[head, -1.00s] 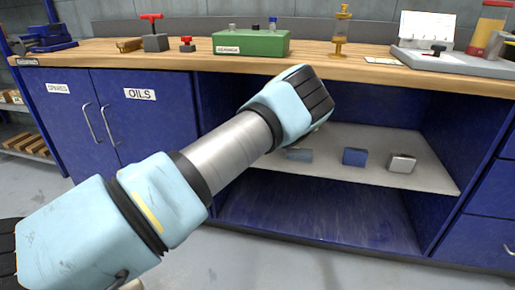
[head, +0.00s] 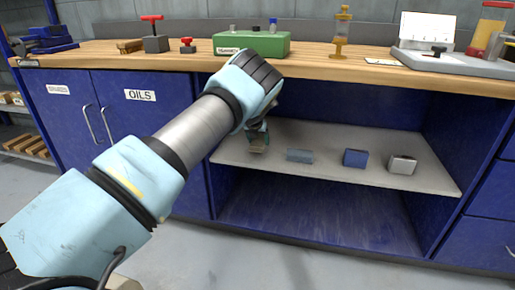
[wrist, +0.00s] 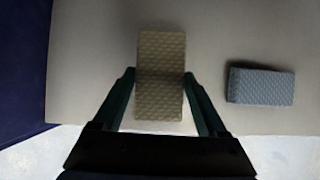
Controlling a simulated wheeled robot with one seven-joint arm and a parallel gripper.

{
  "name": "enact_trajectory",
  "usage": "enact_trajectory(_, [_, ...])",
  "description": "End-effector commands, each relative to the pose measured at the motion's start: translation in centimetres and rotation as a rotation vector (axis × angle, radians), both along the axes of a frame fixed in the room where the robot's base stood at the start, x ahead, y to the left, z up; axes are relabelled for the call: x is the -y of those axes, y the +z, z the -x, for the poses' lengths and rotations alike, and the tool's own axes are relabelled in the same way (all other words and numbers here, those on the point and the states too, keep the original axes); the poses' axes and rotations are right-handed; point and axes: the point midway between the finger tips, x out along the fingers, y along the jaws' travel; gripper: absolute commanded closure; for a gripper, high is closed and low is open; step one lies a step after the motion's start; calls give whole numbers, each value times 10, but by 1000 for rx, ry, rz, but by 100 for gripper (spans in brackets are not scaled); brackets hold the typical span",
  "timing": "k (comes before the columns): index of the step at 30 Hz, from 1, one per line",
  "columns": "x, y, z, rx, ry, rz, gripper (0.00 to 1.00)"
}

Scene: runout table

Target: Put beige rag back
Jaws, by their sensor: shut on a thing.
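The beige rag (wrist: 160,98) is a folded, textured block between the two dark fingers of my gripper (wrist: 160,76) in the wrist view. My gripper is shut on it. In the head view my gripper (head: 258,138) points down at the left part of the open shelf, with the rag (head: 258,149) at its tips. I cannot tell whether the rag touches the shelf or hangs just above it.
A grey-blue folded rag (head: 299,156) lies just right of the beige one, also in the wrist view (wrist: 261,85). A blue rag (head: 354,158) and a light grey one (head: 402,165) follow in the row. The wooden worktop (head: 150,60) overhangs the shelf; blue cabinet doors (head: 140,130) stand left.

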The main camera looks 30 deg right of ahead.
Motion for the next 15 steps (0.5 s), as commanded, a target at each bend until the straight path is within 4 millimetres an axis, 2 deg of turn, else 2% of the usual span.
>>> enact_trajectory(3, [-1,-23,0,-1,0,-1,77])
enact_trajectory(5, [0,-31,0,-2,0,0,77])
enact_trajectory(15, [-3,-35,-3,0,1,0,77])
